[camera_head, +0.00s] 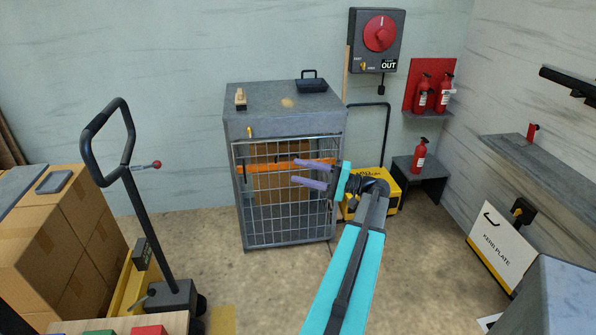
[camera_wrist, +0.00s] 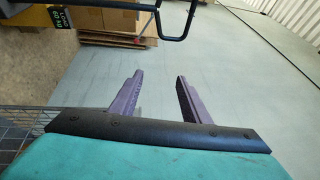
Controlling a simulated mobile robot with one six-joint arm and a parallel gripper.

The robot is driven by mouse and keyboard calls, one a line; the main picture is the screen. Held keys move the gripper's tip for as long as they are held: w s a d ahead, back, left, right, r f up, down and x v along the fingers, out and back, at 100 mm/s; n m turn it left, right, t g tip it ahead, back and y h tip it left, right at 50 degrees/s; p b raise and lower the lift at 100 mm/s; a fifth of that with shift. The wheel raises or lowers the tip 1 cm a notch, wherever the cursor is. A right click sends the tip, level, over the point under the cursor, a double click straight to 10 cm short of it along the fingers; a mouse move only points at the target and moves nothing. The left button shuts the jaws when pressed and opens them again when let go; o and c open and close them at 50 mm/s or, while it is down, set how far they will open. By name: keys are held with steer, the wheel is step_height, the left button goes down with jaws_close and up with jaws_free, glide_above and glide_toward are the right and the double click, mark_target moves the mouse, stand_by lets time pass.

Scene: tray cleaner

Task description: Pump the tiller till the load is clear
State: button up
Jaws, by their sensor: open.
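The tiller (camera_head: 110,135) is a black loop handle on a dark post at the left of the head view. It leans back from the pump base (camera_head: 172,298) of a yellow pallet truck (camera_head: 128,290). A small lever with a red knob (camera_head: 156,164) sticks out of it. The load of cardboard boxes (camera_head: 25,250) stands beside it. Whether the load touches the floor is hidden. My gripper (camera_head: 296,171) is open and empty before the wire cage, well right of the tiller. Its fingers also show in the wrist view (camera_wrist: 160,77), with a dark looped bar (camera_wrist: 185,22) beyond.
A grey cabinet with a wire cage front (camera_head: 290,205) stands mid-room. A yellow machine (camera_head: 388,190) with a hoop handle is behind my arm. Red extinguishers (camera_head: 418,155) are at the right. A white board (camera_head: 500,245) leans at the right. Floor between cage and pallet truck is clear.

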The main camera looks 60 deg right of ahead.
steer(key=shift+w+a, duration=0.1)
steer(key=shift+w, duration=0.05)
jaws_close()
stand_by(1.3)
jaws_free()
